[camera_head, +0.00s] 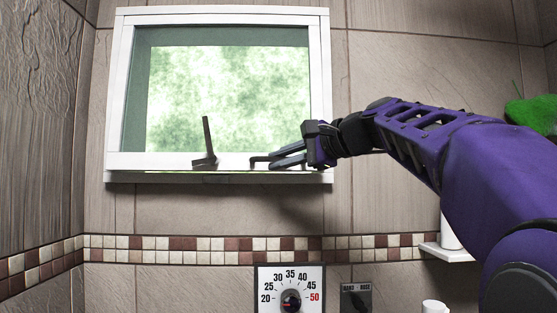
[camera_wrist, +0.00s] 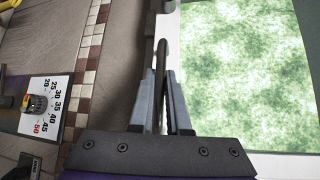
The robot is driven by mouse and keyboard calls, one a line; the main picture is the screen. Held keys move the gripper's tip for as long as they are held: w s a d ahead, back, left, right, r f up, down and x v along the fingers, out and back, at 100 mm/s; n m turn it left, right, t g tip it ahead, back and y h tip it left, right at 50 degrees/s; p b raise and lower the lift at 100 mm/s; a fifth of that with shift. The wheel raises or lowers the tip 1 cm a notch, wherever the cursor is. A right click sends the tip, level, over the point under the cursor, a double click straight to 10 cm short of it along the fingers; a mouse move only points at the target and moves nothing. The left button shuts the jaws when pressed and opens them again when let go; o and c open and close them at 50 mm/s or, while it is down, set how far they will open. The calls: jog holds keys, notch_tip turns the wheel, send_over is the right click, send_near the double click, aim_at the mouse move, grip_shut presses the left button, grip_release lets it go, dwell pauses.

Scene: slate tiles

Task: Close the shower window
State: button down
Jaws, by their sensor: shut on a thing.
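The shower window (camera_head: 220,17) has a white frame and a bright green pane, and fills the upper middle of the head view. Its pane also shows at right in the wrist view (camera_wrist: 245,70). A dark upright handle (camera_head: 207,138) stands on the bottom rail, left of my gripper. My gripper (camera_head: 262,161) is at the right part of that rail. In the wrist view my gripper (camera_wrist: 168,100) is shut on a thin dark bar (camera_wrist: 160,62) at the rail. A thin light line shows under the rail; I cannot tell how far the window stands open.
A temperature dial (camera_head: 290,290) is on the wall below, with a small dark switch plate (camera_head: 356,298) to its right. A white shelf (camera_head: 447,252) is at right, partly behind my arm. A green plant (camera_head: 535,113) is at the right edge.

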aim_at(280, 171)
jog(key=shift+f, duration=0.1)
jog(key=w, duration=0.3)
jog(key=shift+w+f+n+t+y+b, duration=0.15)
jog(key=shift+w+n+t+y+b, duration=0.15)
jog(key=shift+n, duration=0.1)
jog(key=c, duration=0.9)
grip_release()
jog(key=shift+w, duration=0.15)
jog(key=shift+d, duration=0.1)
